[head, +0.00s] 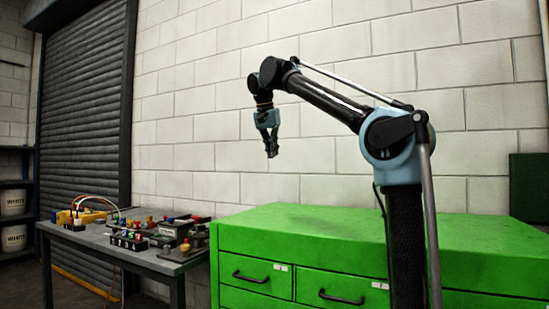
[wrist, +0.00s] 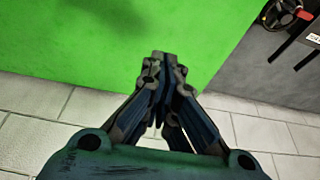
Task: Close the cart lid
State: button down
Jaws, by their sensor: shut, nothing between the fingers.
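A green cabinet with drawers (head: 255,272) stands in front of my arm in the head view. Its flat green top (head: 300,222) lies level, and I cannot tell a separate cart lid from it. The green surface also fills the upper part of the wrist view (wrist: 70,45). My gripper (head: 271,150) points down, shut and empty, in the air above the green top and apart from it. In the wrist view its fingertips (wrist: 160,58) meet in front of the green surface. My arm hides part of the cabinet's front and top.
A grey table (head: 98,240) with several small switch boxes and cables stands left of the cabinet. A white block wall (head: 200,120) is behind. A dark roller shutter (head: 85,110) and shelf with white buckets (head: 14,238) are at the left. The green top is clear.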

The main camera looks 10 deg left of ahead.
jog(key=shift+s+a+f, duration=0.3)
jog(key=shift+s+f, duration=0.05)
jog(key=shift+f, duration=0.35)
